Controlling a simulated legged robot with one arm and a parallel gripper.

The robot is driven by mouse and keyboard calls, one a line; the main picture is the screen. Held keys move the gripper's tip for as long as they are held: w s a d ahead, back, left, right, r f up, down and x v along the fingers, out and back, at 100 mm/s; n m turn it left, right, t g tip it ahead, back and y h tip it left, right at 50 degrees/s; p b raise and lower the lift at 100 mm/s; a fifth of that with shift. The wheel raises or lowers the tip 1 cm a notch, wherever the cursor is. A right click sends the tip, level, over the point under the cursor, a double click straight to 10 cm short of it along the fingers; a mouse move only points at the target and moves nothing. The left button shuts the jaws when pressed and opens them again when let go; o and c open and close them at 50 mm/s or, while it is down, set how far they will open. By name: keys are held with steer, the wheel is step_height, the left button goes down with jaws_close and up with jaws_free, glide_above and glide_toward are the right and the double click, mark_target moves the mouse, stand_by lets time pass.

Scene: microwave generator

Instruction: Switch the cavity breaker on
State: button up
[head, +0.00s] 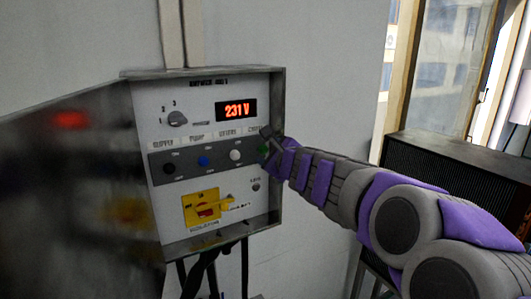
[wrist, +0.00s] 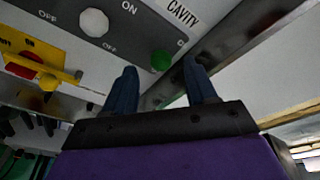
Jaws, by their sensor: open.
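The cavity breaker is a green knob (wrist: 161,60) below the CAVITY label, at the right end of the grey breaker strip (head: 185,164). In the head view the green knob (head: 264,149) shows partly beside my gripper (head: 269,146), which reaches in from the right. In the wrist view my gripper (wrist: 159,70) is open, with one finger to each side of the green knob. I see no clear contact, and the remaining gap is hard to judge. Whether the knob stands at ON or OFF cannot be told.
A white knob (head: 235,155), a blue knob (head: 203,161) and a black knob (head: 168,168) sit left along the strip. A yellow isolator (head: 201,208) is below, a red 231 V display (head: 236,110) above. The box's right wall (head: 277,110) stands close to my gripper.

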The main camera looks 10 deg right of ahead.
steer(key=p+v, duration=0.2)
steer(key=v, duration=1.1)
steer(key=shift+s, duration=0.35)
steer(key=shift+f, duration=0.1)
steer(key=s+a+f+n+g+y+b, duration=0.5)
steer(key=s+a+f+n, duration=0.3)
steer(key=a+f+n, duration=0.45)
steer(key=s+a+f+n+g+h+b, duration=0.1)
steer(key=s+a+f+n+g+b, duration=0.15)
steer(key=s+f, duration=0.35)
steer(key=s+a+f+n+g+h+b, duration=0.1)
steer(key=s+f+n+g+b, duration=0.2)
steer(key=f, duration=0.5)
steer(key=s+d+f+n+g+h+b, duration=0.2)
steer(key=s+d+f, duration=0.4)
steer(key=s, duration=0.3)
steer(key=s+d+f+n+g+h+b, duration=0.2)
steer(key=s+d+f+n+g+h, duration=0.2)
steer(key=s+d+f, duration=0.3)
steer(key=s+f, duration=0.2)
steer(key=s, duration=0.1)
steer(key=shift+g, duration=0.35)
